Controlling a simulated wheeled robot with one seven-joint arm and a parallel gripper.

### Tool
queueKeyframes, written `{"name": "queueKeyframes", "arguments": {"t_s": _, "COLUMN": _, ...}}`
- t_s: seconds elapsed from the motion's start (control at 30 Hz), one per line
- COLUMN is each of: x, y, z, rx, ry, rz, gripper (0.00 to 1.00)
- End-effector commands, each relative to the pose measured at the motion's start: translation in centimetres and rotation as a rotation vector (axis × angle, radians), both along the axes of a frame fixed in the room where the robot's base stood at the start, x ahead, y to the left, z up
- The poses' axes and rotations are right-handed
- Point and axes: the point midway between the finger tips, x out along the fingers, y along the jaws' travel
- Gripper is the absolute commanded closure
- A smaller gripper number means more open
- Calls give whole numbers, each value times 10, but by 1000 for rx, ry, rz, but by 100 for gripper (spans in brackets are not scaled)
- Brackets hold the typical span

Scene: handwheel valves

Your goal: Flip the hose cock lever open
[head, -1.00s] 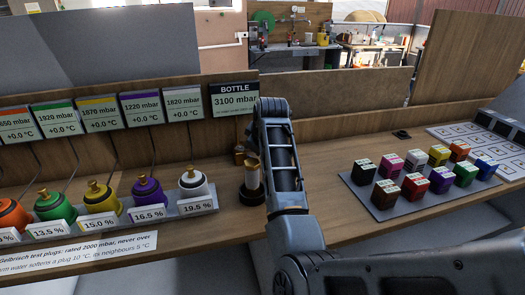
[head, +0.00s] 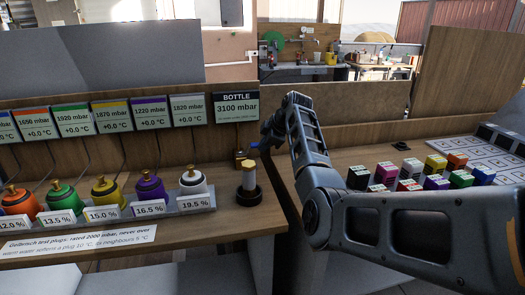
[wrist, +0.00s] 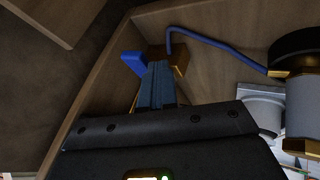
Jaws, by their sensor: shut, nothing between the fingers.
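The hose cock is a small brass block (wrist: 181,60) in the upper middle of the wrist view, with a bright blue lever (wrist: 132,61) sticking out to its left. My gripper (wrist: 157,66) is shut and empty; its tips are close to the block, just right of the lever in the picture. I cannot tell whether they touch either part. In the head view a small brass piece (head: 239,155) stands behind the bottle (head: 249,178). A blue shape there, by the end of my arm, is too small to make out.
A thin blue hose (wrist: 215,43) runs from the brass block to the right. Coloured plugs (head: 105,190) stand in a rack on the left. Several coloured blocks (head: 437,165) stand on the right. A wooden back panel with a BOTTLE display (head: 236,106) rises behind.

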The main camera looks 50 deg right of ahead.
Motion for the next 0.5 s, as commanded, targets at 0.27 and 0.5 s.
{"name": "queueKeyframes", "arguments": {"t_s": 0.27, "x": 2, "y": -8, "z": -1, "rx": -1, "ry": 1, "rz": 0, "gripper": 100}}
{"name": "queueKeyframes", "arguments": {"t_s": 0.5, "x": 3, "y": -9, "z": 0, "rx": -2, "ry": -1, "rz": -3, "gripper": 100}}
